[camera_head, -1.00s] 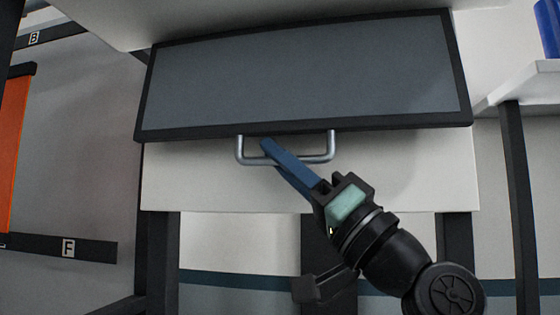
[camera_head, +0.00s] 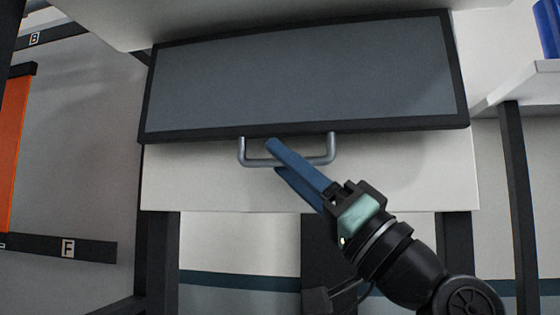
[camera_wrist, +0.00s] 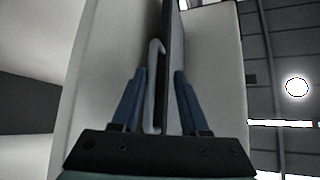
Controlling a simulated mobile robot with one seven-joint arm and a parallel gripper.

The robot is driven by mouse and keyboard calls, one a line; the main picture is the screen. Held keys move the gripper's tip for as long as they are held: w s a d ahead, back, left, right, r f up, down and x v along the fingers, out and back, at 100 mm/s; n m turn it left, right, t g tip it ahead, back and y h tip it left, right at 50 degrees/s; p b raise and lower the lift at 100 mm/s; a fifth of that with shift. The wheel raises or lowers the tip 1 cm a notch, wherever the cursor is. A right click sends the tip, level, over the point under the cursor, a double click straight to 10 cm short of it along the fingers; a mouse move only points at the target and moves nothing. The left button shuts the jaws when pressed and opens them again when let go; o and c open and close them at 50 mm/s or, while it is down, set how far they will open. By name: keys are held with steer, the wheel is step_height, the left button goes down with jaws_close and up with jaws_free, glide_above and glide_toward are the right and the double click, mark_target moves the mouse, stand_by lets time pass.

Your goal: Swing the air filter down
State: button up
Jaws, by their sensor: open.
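The air filter (camera_head: 300,78) is a wide grey panel with a black frame, tilted out at the top of a white housing in the head view. Its metal handle (camera_head: 243,152) hangs from the lower edge. My gripper (camera_head: 273,156) has blue fingers and is at the handle, coming from the lower right. In the wrist view, the open fingers of my gripper (camera_wrist: 156,88) stand on either side of the handle (camera_wrist: 152,95) and the filter's thin edge (camera_wrist: 173,75). The fingers show gaps to both sides. Finger contact with the handle cannot be told.
A white panel (camera_head: 200,180) lies behind and below the filter. Dark posts (camera_head: 520,200) and a shelf (camera_head: 520,85) with a blue object (camera_head: 548,28) stand at right. An orange panel (camera_head: 12,150) is at far left.

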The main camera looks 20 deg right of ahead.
steer(key=b+v, duration=0.1)
steer(key=v, duration=1)
steer(key=shift+f, duration=0.15)
